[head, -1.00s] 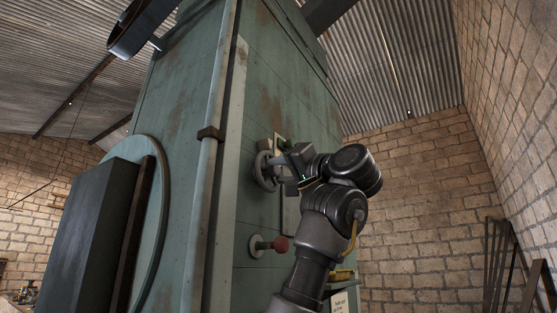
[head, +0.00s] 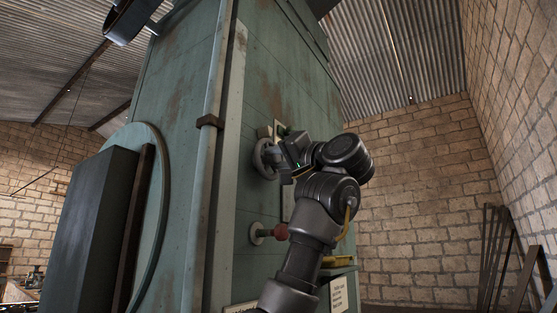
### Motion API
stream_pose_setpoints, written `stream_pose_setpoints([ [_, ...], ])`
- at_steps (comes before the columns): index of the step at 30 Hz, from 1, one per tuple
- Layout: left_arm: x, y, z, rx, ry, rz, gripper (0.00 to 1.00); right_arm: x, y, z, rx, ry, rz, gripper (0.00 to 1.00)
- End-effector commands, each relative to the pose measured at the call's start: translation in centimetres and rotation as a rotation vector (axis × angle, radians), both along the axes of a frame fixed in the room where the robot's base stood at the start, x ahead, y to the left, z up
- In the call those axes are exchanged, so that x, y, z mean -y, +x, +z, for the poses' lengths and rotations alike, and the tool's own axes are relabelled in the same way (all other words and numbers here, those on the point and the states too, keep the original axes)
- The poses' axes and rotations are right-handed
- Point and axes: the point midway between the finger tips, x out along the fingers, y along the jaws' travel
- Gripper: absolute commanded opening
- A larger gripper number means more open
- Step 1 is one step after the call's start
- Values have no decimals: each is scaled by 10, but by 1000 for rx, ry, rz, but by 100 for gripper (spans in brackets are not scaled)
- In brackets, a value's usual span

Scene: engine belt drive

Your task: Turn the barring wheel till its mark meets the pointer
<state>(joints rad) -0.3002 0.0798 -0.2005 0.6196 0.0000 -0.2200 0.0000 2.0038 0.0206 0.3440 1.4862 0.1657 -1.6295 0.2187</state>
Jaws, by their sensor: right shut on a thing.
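The barring wheel (head: 262,160) is a small grey handwheel on the narrow side of the tall green engine housing (head: 178,110). My right gripper (head: 283,158) is at the wheel's right side, shut on it. My gripper and wrist cover part of the wheel. I cannot make out its mark or the pointer. My left gripper is not in view.
A red knob (head: 279,231) on a pale round base sticks out below the wheel. A yellow thing (head: 338,261) and a white notice (head: 338,295) are lower right. Metal bars (head: 492,250) lean on the brick wall at right.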

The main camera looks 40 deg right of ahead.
Motion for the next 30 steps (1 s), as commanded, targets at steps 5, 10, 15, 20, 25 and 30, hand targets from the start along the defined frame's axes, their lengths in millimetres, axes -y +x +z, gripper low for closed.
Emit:
stream_pose_setpoints([
  [5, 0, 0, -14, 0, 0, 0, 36, 0, -1, -4, 25, -69, 2, 5],
  [10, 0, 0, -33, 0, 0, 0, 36, 0, -1, -6, 62, -188, 3, 5],
  [15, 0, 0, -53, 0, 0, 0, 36, 2, -1, -6, 109, -339, 2, 5],
  [20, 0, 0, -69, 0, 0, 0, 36, 2, -1, -5, 151, -484, 2, 5],
  [25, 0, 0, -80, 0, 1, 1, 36, 4, 0, -5, 192, -624, 3, 5],
  [30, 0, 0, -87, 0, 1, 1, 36, 4, 0, -3, 226, -740, 1, 5],
])
